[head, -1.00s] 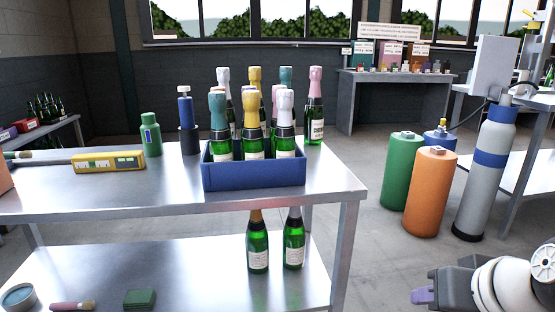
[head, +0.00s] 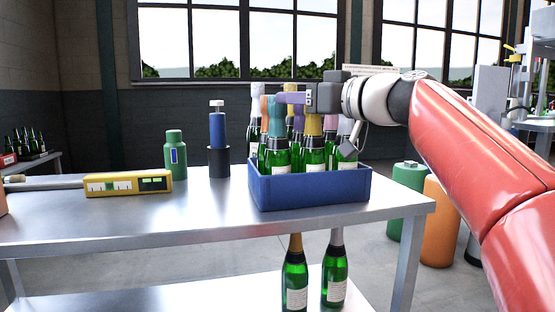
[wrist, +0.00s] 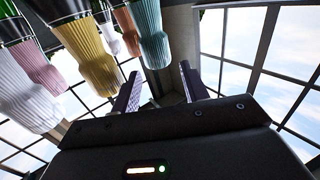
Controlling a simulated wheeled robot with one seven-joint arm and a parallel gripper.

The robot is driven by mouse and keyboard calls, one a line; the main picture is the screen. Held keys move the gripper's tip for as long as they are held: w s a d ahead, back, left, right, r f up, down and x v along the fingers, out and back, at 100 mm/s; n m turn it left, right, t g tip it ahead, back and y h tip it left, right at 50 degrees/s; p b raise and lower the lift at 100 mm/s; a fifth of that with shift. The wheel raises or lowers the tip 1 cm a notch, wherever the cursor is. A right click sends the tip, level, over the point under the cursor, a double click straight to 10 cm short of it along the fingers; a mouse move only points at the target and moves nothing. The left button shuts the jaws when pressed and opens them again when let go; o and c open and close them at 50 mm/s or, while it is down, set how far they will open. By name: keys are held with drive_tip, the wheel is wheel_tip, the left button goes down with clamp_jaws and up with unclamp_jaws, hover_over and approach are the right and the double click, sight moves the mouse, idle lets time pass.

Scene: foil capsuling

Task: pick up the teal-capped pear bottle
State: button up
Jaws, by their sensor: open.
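A green bottle with a teal cap (head: 277,118) stands upright at the front left of the blue crate (head: 310,191). I cannot tell the bottle shapes apart. My gripper (head: 292,98) is open and empty, held level above the crate with its purple fingers pointing left. In the wrist view, a teal cap (wrist: 151,35) is just above the space between the fingers (wrist: 160,88), apart from them.
Bottles with yellow (head: 314,124), orange (head: 264,106) and white caps crowd the crate. A green bottle (head: 175,148), a blue device (head: 217,135) and a yellow tool (head: 128,182) are to the left. The table's front (head: 200,232) is clear.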

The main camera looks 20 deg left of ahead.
drive_tip(key=p+x, duration=0.1)
drive_tip(key=x, duration=0.3)
drive_tip(key=shift+w+a+r, duration=0.1)
drive_tip(key=shift+w+a, duration=0.05)
drive_tip(key=shift+w, duration=0.1)
drive_tip(key=shift+c, duration=0.3)
clamp_jaws()
